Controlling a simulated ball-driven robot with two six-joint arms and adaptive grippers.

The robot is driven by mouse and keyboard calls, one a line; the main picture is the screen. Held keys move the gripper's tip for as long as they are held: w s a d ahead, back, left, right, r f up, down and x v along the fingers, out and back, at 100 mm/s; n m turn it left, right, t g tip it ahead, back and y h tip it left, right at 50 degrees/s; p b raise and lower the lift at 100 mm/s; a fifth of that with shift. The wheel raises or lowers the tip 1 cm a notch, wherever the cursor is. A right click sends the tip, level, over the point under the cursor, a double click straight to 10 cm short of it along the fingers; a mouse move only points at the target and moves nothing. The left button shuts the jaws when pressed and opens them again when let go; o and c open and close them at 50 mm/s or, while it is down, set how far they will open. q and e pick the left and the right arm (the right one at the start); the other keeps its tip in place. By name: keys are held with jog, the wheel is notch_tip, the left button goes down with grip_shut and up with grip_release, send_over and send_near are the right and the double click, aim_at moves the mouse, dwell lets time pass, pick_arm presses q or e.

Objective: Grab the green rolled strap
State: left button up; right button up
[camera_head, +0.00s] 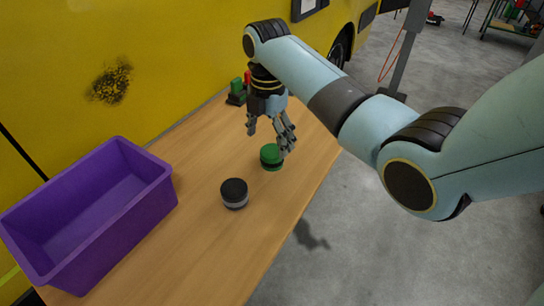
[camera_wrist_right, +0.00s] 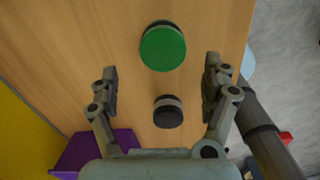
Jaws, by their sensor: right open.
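The green rolled strap (camera_head: 271,157) is a short round roll with a dark band, lying flat on the wooden table. My left gripper is not in view.
A black and grey roll (camera_head: 234,194) lies near the strap and also shows in the wrist view (camera_wrist_right: 168,112). A purple bin (camera_head: 150,181) stands at the table's left. A green and red item (camera_head: 237,92) stands behind my gripper. The wooden table (camera_head: 195,240) is bare in front.

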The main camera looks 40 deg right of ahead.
aim_at(272, 150)
jog(key=f, duration=0.3)
jog(key=d+f, duration=0.1)
jog(key=f, duration=0.1)
jog(key=shift+f, duration=0.15)
jog(key=shift+s, duration=0.1)
jog(key=shift+c, duration=0.4)
jog(key=c, duration=1.3)
